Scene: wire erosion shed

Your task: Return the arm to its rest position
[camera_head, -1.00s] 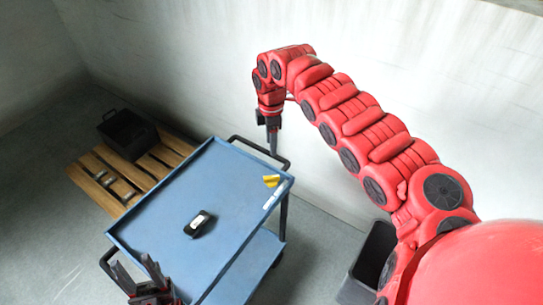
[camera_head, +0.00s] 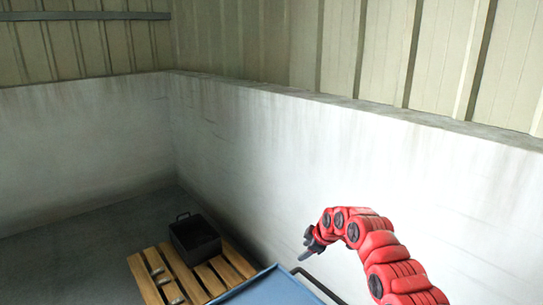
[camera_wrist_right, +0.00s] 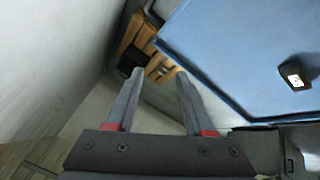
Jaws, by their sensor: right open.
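My right arm (camera_head: 385,255) comes in from the lower right of the head view, bent at the top. Its gripper (camera_head: 303,253) hangs in the air near the far corner of the blue cart (camera_head: 270,288). In the right wrist view the two fingers of the right gripper (camera_wrist_right: 157,82) stand apart with nothing between them. The cart's blue top (camera_wrist_right: 220,55) lies beyond them to the right. My left gripper is outside both current views.
A wooden pallet (camera_head: 222,271) stands on the floor with a black bin (camera_head: 196,240) on it. A small black device (camera_wrist_right: 294,76) with a white face lies on the cart top. A white wall (camera_head: 270,150) runs behind the arm.

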